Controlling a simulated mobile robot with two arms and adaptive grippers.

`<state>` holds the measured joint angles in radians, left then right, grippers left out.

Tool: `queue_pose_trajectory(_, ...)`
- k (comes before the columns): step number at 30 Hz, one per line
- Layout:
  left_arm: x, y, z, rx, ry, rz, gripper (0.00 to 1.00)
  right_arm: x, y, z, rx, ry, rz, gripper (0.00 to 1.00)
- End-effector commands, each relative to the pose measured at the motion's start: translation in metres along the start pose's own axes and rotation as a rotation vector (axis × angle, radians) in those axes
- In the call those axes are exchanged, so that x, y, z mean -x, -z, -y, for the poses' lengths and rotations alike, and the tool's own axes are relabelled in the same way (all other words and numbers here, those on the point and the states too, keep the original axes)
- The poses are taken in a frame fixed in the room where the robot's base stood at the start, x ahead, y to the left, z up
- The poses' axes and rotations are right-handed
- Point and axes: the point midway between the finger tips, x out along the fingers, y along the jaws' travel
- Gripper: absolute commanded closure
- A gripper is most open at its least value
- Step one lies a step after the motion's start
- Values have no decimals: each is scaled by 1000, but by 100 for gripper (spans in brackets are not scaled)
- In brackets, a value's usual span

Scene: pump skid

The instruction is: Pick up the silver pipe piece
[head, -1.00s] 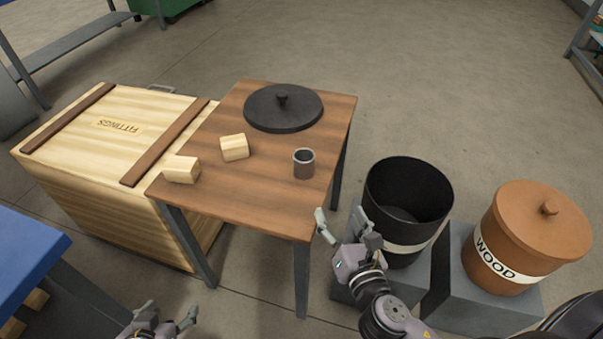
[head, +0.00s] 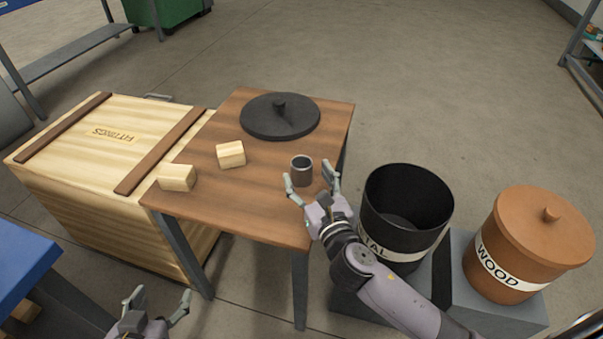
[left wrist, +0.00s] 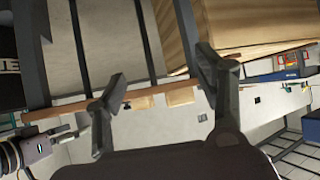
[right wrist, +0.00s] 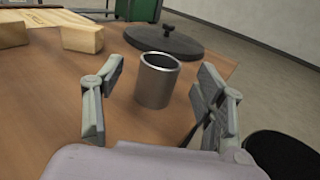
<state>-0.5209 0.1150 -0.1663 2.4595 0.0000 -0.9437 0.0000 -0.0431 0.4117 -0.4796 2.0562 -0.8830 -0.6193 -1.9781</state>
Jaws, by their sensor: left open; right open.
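The silver pipe piece (head: 301,171) stands upright on the wooden table (head: 240,205), near its right edge. It is a short hollow cylinder with its open end up. My right gripper (head: 312,180) is open just in front of the pipe piece, with its fingers to either side. In the right wrist view the pipe piece (right wrist: 157,80) shows between the spread fingers (right wrist: 160,108), a little beyond their tips, with no contact visible. My left gripper (head: 160,308) is open and empty, low in front of the table; it also shows in the left wrist view (left wrist: 165,85).
Two wooden blocks (head: 231,154) (head: 177,177) and a black lid (head: 280,118) lie on the table. A fittings crate (head: 85,190) stands left. A lidless black bin (head: 385,218) and a lidded wood bin (head: 520,250) stand right. A blue surface (head: 22,262) is at lower left.

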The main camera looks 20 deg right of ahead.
Motion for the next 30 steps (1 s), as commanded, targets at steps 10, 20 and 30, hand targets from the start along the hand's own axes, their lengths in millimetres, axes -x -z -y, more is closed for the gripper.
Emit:
queue_pose_trajectory(10,-4,41,-6,-1,-13,-215,36,-28,4,2,-1,1,2,36)
queue_pose_trajectory(20,2,76,-10,0,-23,-388,36,-54,4,2,-1,0,-2,36)
queue_pose_trajectory(30,2,76,-10,0,-23,-388,36,-54,4,2,-1,0,-2,45)
